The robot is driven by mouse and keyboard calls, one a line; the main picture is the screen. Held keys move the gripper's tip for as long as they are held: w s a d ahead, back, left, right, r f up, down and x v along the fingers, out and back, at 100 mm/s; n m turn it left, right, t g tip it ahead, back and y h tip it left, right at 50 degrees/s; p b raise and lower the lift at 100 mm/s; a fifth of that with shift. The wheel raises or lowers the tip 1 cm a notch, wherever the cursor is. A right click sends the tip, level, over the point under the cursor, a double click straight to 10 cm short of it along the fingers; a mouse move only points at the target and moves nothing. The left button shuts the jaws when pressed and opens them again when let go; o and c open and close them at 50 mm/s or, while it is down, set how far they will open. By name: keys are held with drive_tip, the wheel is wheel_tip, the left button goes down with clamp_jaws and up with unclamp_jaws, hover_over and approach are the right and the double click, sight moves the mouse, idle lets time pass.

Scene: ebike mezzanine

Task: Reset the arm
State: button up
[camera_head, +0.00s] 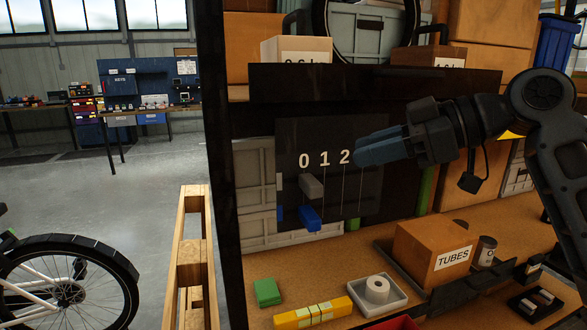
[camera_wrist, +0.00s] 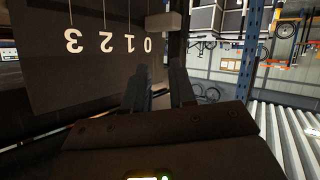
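My arm reaches in from the right in the head view. My gripper (camera_head: 366,150) is raised in front of a dark panel (camera_head: 290,140), its fingers pointing left and covering the panel right of the 2. In the wrist view the two fingers of my gripper (camera_wrist: 160,85) stand apart, with an empty gap between them. The panel also shows in the wrist view (camera_wrist: 70,85), upside down, with the numbers 0 to 3. A grey block (camera_head: 311,186) and a blue piece (camera_head: 309,218) sit at the panel below the 0 and 1. The grey block also shows in the wrist view (camera_wrist: 163,22).
Below is a wooden shelf with a TUBES box (camera_head: 434,255), a white tray with a roll (camera_head: 378,293), a yellow item (camera_head: 313,313) and a green block (camera_head: 267,292). A dark upright post (camera_head: 222,160) stands left. Boxes (camera_head: 296,50) sit above. A bike wheel (camera_head: 65,285) is lower left.

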drive_tip(key=s+a+f+m+t, duration=0.1)
drive_tip(key=a+f+m+t, duration=0.15)
drive_tip(key=f+m, duration=0.4)
drive_tip(key=s+a+f+m+t, duration=0.1)
drive_tip(key=s+f+m+t, duration=0.2)
drive_tip(key=f, duration=0.6)
drive_tip(key=s+d+f+m+t+h, duration=0.3)
drive_tip(key=s+f+m+t+h, duration=0.3)
drive_tip(key=s+f, duration=0.65)
drive_tip(key=s+d+f+m+g+h, duration=0.1)
drive_tip(key=s+d+f+m+h, duration=0.15)
drive_tip(key=s, duration=0.45)
drive_tip(key=s+d+f+m+g+h, duration=0.1)
drive_tip(key=s+d+f+h, duration=0.2)
drive_tip(key=s, duration=0.5)
drive_tip(key=s+d+r+n, duration=0.1)
drive_tip(key=s+d+r, duration=0.1)
drive_tip(key=s, duration=0.6)
drive_tip(key=s+d+r+n, duration=0.2)
drive_tip(key=s+r, duration=0.1)
drive_tip(key=s, duration=0.4)
drive_tip(key=shift+s+d+r+h, duration=0.3)
drive_tip(key=shift+s+r+h, duration=0.05)
drive_tip(key=shift+h, duration=0.1)
